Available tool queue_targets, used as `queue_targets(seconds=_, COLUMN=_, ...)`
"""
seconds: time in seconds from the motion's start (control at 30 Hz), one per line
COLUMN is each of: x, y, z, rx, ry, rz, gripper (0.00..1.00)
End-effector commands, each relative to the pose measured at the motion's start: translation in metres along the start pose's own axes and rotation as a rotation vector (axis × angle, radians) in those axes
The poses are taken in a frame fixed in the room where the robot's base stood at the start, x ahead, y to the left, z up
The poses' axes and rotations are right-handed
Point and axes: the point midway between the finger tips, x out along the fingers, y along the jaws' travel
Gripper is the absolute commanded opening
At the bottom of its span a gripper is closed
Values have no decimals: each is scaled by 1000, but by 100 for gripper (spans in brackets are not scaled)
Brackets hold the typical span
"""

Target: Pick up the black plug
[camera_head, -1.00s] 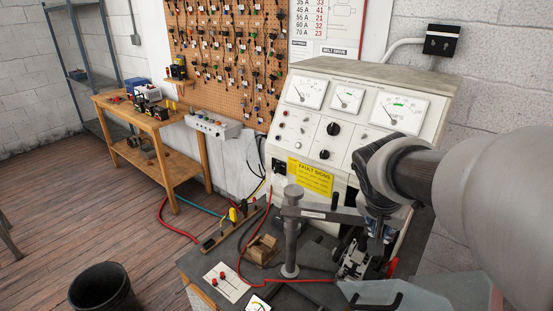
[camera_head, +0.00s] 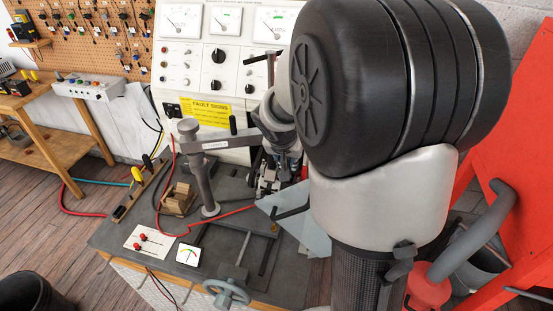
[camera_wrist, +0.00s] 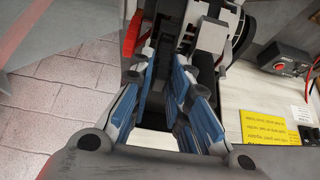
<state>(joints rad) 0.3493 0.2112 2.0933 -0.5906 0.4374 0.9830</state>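A black plug (camera_head: 147,161) stands upright at the far end of the wooden strip on the bench's left edge, just behind a yellow plug (camera_head: 137,174). It is small in the head view, and I cannot make it out in the wrist view. My gripper (camera_head: 283,172) is far to the right of it, above the clamped device near the test console. In the wrist view my gripper (camera_wrist: 167,62) has its blue-sided fingers apart, with the dark and grey device beyond them. I see nothing held, though the fingertips are partly lost against the device.
A grey post (camera_head: 202,170) with a side arm stands between the plugs and my gripper. A wooden block (camera_head: 179,199), a red cable (camera_head: 236,211), a card with red plugs (camera_head: 146,241) and a small meter (camera_head: 189,254) lie on the bench. The console (camera_head: 235,68) closes off the back.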

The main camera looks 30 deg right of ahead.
Motion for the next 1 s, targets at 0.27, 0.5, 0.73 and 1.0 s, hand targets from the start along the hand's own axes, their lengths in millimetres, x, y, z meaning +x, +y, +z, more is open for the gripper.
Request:
queue_targets(seconds=0.27, x=10, y=0, z=-1, rx=0, ry=2, rz=-1, gripper=17)
queue_targets(seconds=0.5, x=10, y=0, z=-1, rx=-1, ry=1, rz=-1, gripper=6)
queue_targets(seconds=0.73, x=10, y=0, z=-1, rx=-1, ry=1, rz=-1, gripper=0)
queue_targets(seconds=1.0, x=3, y=-1, z=-8, rx=-1, ry=3, rz=-2, gripper=0)
